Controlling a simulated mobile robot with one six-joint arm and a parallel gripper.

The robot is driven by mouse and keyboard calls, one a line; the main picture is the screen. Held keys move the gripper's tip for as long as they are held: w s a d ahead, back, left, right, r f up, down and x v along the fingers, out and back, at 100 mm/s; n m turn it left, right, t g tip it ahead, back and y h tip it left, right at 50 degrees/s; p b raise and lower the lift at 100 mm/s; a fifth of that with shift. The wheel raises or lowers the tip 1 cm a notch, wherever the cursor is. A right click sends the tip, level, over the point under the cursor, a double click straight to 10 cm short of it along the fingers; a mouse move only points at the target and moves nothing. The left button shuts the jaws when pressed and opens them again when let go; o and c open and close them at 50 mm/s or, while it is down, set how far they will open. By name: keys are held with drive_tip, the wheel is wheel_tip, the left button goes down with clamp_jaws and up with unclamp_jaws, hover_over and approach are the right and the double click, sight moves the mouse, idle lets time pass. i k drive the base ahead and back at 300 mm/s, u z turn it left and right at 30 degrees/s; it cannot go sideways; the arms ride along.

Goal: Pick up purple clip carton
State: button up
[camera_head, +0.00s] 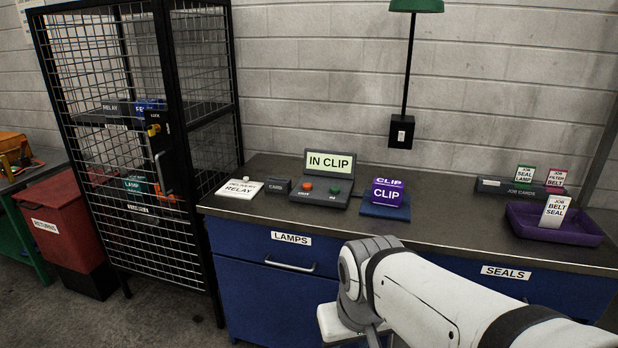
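The purple clip carton (387,193) is a small box with white "CLIP" labels on its top and front. It sits upright on a flat blue pad (384,209) on the grey worktop, right of the terminal reading "IN CLIP" (329,163). My white arm reaches in from the lower right, in front of the counter. Its wrist end is low, in front of the drawers and below the carton, apart from it. My gripper's fingers are hidden below the frame's bottom edge or behind the arm.
A purple tray (552,228) with a "BELT SEAL" card stands at the right, before a job card rack (508,188). A white "RELAY" card (240,188) lies at the left. A black mesh cage (130,130) and red bin (62,225) stand further left. The worktop between carton and tray is clear.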

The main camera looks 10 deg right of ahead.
sight(386, 192)
drive_tip(key=i, duration=1.75)
drive_tip(key=z, duration=0.75)
drive_tip(key=k, duration=0.8)
drive_tip(key=z, duration=0.25)
drive_tip(key=i, duration=0.8)
drive_tip(key=u, duration=0.05)
